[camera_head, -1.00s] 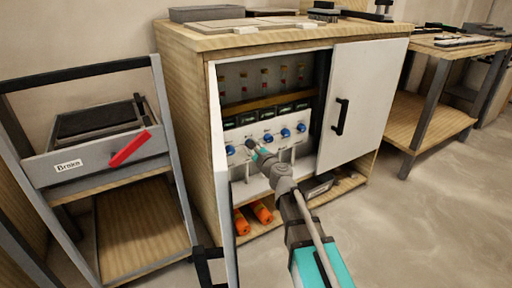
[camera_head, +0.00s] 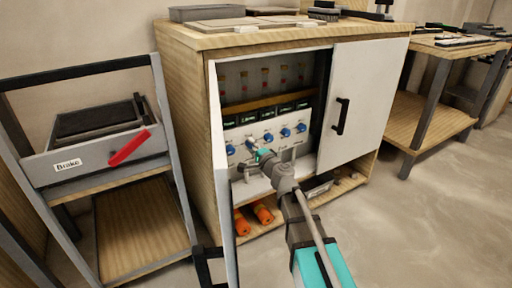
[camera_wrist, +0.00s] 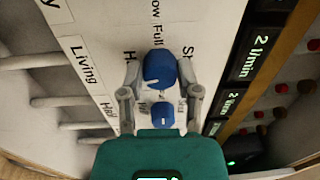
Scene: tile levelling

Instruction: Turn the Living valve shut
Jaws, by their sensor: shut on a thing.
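The Living valve is a blue round knob (camera_wrist: 158,68) with a white pointer mark, on a white panel. In the wrist view it sits beside the label "Living" (camera_wrist: 85,62), with its mark toward the lower left of the picture. My gripper (camera_wrist: 158,80) has one grey finger on each side of this knob and is shut on it. In the head view my gripper (camera_head: 247,158) is at the panel inside the cabinet, toward the left end of the knob row, and partly hides the held knob.
Another blue knob (camera_wrist: 162,114) is close beside the held one. More blue knobs (camera_head: 285,132) continue to the right under a row of dark displays (camera_head: 268,114). The cabinet's left door (camera_head: 222,170) stands open beside my arm; the right door (camera_head: 352,105) is closed. Orange cylinders (camera_head: 263,212) lie below.

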